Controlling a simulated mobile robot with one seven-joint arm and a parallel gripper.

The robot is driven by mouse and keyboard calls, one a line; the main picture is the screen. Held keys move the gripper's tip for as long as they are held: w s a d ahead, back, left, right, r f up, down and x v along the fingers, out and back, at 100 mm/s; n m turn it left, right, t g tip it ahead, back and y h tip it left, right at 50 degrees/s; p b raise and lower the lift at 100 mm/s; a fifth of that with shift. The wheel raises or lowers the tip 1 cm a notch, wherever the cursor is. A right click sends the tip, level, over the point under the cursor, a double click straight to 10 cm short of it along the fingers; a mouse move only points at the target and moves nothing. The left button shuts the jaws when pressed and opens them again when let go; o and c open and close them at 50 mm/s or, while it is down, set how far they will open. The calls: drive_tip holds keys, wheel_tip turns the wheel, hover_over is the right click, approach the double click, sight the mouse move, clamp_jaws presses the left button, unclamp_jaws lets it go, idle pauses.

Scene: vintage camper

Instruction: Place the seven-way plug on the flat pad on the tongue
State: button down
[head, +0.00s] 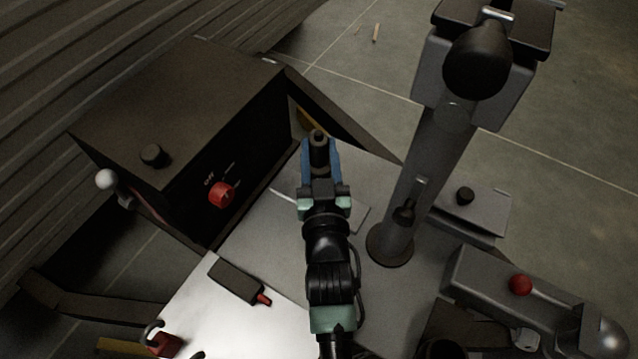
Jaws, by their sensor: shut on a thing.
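My gripper (320,160) is in the middle of the head view, its blue fingers shut on a dark cylindrical thing, which looks like the seven-way plug (318,139). The plug's round end shows between and just beyond the fingertips. A thin, flat, pale pad (358,216) lies on the grey tongue plate (259,228), partly hidden under my gripper and wrist. The plug appears beyond the pad's visible edges, towards the top of the picture. I cannot tell its height above the plate.
A dark box (180,110) with a red knob (221,194) stands left. A grey jack post (425,170) rises close on the right. A black block with a red tip (238,281) lies at lower left. A coupler with a red button (520,285) is at lower right.

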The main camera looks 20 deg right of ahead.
sight(319, 171)
drive_tip(key=shift+f+b, duration=1.5)
drive_tip(key=shift+f, duration=1.65)
drive_tip(key=shift+f, duration=0.1)
drive_tip(key=shift+f, duration=0.15)
drive_tip(key=shift+c, duration=2.2)
unclamp_jaws()
